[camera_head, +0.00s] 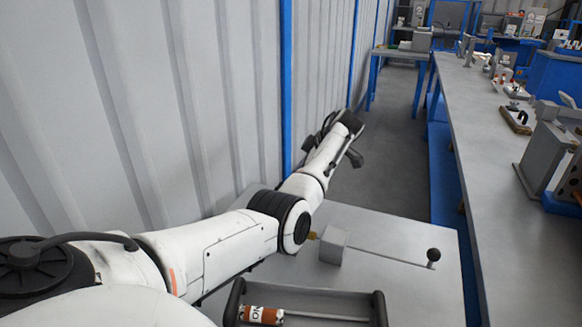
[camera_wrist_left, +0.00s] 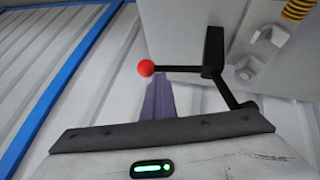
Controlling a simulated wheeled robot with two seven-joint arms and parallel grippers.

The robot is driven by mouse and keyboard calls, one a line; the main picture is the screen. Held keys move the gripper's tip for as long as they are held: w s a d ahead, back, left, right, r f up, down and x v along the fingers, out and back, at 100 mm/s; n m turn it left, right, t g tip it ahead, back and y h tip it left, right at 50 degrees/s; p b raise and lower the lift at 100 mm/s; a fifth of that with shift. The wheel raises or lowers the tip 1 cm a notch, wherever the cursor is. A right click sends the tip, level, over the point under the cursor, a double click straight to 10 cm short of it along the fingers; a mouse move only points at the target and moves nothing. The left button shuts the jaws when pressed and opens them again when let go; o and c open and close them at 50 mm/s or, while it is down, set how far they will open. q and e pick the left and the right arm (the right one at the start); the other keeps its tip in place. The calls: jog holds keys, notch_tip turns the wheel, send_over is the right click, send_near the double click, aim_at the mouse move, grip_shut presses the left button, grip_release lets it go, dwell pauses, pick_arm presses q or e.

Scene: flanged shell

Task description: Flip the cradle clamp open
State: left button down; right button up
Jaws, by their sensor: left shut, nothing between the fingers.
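The clamp shows in the left wrist view as a black lever arm (camera_wrist_left: 213,52) with a red ball knob (camera_wrist_left: 146,68) at its left end. It is mounted by a pale grey panel (camera_wrist_left: 185,25). My left gripper (camera_wrist_left: 156,80) is shut and empty. Its purplish fingers point up the picture, with their tips just below the knob and the thin rod beside it; I cannot tell whether they touch. In the head view my left gripper (camera_head: 345,130) is at the far end of the outstretched arm, and the clamp cannot be made out there. My right gripper is not in view.
A grey table (camera_head: 400,290) holds a block (camera_head: 334,245) and a rod with a black ball (camera_head: 433,254). A dark tray (camera_head: 340,300) holds a labelled cylinder (camera_head: 262,315). A corrugated wall (camera_head: 200,100) stands close on the left; a long workbench (camera_head: 480,130) runs along the right.

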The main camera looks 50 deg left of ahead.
pick_arm(q)
jog(key=shift+w+r, duration=0.1)
jog(key=shift+w, duration=0.1)
dwell(0.3)
jog(key=d+r+p, duration=0.2)
jog(key=d+r, duration=0.3)
jog(key=r, duration=0.7)
jog(key=shift+w+p, duration=0.25)
jog(key=shift+p, duration=0.1)
